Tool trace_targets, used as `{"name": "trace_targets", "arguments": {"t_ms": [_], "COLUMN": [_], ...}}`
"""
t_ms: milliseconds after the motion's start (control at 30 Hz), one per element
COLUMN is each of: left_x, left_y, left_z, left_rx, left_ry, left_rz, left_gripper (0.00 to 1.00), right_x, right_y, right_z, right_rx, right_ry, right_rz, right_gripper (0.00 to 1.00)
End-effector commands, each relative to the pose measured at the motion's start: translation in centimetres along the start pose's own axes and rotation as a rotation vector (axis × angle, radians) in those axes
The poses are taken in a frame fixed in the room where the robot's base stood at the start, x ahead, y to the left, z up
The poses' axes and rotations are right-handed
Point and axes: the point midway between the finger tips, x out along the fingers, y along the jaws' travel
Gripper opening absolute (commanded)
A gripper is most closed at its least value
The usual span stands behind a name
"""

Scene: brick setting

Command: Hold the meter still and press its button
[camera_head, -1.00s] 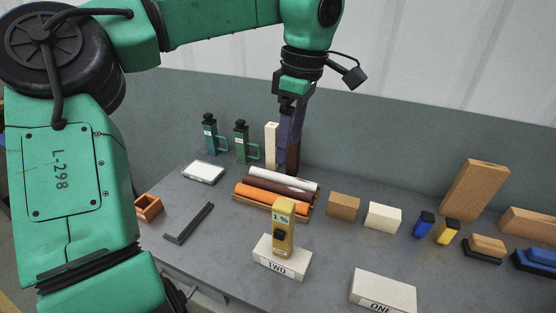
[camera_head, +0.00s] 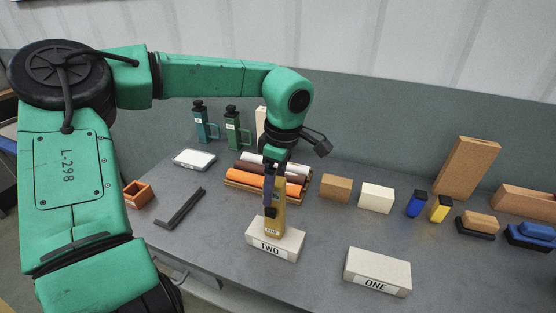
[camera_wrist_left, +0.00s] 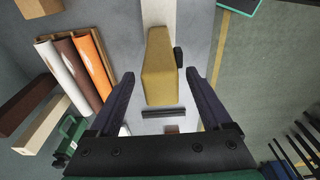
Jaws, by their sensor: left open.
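The yellow meter (camera_head: 280,222) stands upright on the pale block labelled TWO (camera_head: 289,245). My left gripper (camera_head: 271,196) is above and around the meter's upper part and hides its top and display. In the left wrist view the meter (camera_wrist_left: 158,82) lies between the two spread fingers of my left gripper (camera_wrist_left: 159,75), with a gap visible on each side. The meter's black button (camera_wrist_left: 179,57) sticks out on its right side in that view. My right gripper is not in view.
A block labelled ONE (camera_head: 378,266) stands to the right. Orange, brown and white rolls (camera_head: 262,186) lie just behind the meter. A dark angled bar (camera_head: 180,208) lies at left. Wooden and cream blocks (camera_head: 376,197) stand at right. The table front between the labelled blocks is clear.

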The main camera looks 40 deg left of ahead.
Motion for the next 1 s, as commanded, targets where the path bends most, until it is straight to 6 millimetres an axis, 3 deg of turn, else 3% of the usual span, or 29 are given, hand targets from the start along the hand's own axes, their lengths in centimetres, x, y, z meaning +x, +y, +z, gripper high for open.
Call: {"name": "trace_targets", "arguments": {"t_ms": [100,333,367,567,1000], "left_x": [0.98,1.21,1.20,1.17,1.20], "left_y": [-0.04,-0.02,-0.02,-0.01,-0.01], "left_z": [0.03,0.02,0.02,0.02,0.02], "left_rx": [0.000,0.000,0.000,0.000,0.000], "left_ry": [-0.002,-0.001,-0.001,-0.001,-0.001], "left_rz": [0.000,0.001,0.001,0.001,0.001], "left_gripper": [0.82,0.82,0.79,0.02,0.00], "right_x": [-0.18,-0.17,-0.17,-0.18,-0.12], "right_y": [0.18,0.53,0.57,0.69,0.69], "right_z": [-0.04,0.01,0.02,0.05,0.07], "right_rx": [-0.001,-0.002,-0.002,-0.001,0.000], "right_ry": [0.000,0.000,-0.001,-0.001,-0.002], "right_rz": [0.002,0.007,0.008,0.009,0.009], "right_gripper": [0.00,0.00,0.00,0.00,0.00]}}
